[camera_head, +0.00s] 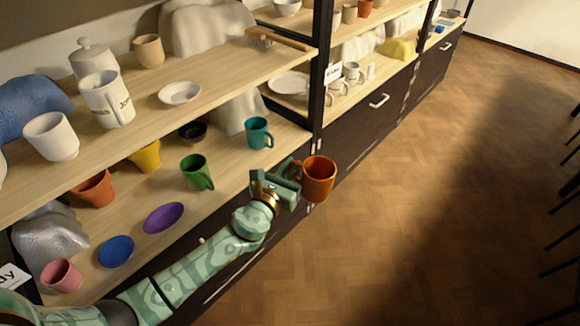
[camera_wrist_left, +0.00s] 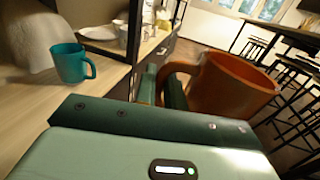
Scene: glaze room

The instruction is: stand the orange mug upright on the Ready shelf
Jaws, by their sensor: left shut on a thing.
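My left gripper (camera_head: 290,174) is shut on the handle of the orange mug (camera_head: 319,182). The mug is in the air in front of the shelf edge, over the floor, its mouth up and roughly upright. In the left wrist view, the fingers (camera_wrist_left: 162,88) close on the handle and the orange mug (camera_wrist_left: 232,88) fills the right of centre. The lower shelf (camera_head: 228,205) carries a label (camera_head: 12,276) at its left end, of which only "dy" shows. My right gripper is not in view.
On the lower shelf stand a teal mug (camera_head: 257,134), a green mug (camera_head: 195,171), a yellow cup (camera_head: 147,156), an orange-brown cup (camera_head: 94,189) and a pink cup (camera_head: 62,275). Purple (camera_head: 163,218) and blue (camera_head: 116,251) dishes lie near its front. The upper shelf (camera_head: 215,75) overhangs the back.

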